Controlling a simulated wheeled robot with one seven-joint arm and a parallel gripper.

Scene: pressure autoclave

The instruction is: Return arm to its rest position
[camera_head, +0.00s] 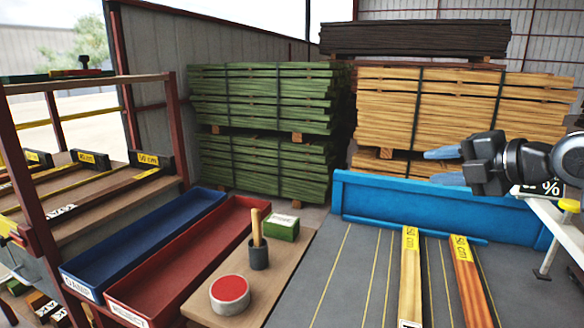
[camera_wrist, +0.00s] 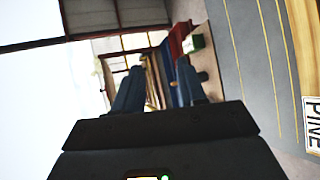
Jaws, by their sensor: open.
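My gripper (camera_head: 447,165) is at the right in the head view, above the far blue wall of the grey table and pointing left. Its two blue fingers are apart with nothing between them. The wrist view also shows my gripper (camera_wrist: 158,95) open and empty, with the racks and trays beyond it. My arm comes in from the right edge of the head view.
Two boards, a pale one (camera_head: 410,275) and a reddish one (camera_head: 470,285), lie on the grey table (camera_head: 345,275). A blue tray (camera_head: 150,240), a red tray (camera_head: 190,260), a red-topped tin (camera_head: 230,293) and a green box (camera_head: 283,228) stand left. Lumber stacks (camera_head: 265,165) stand behind.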

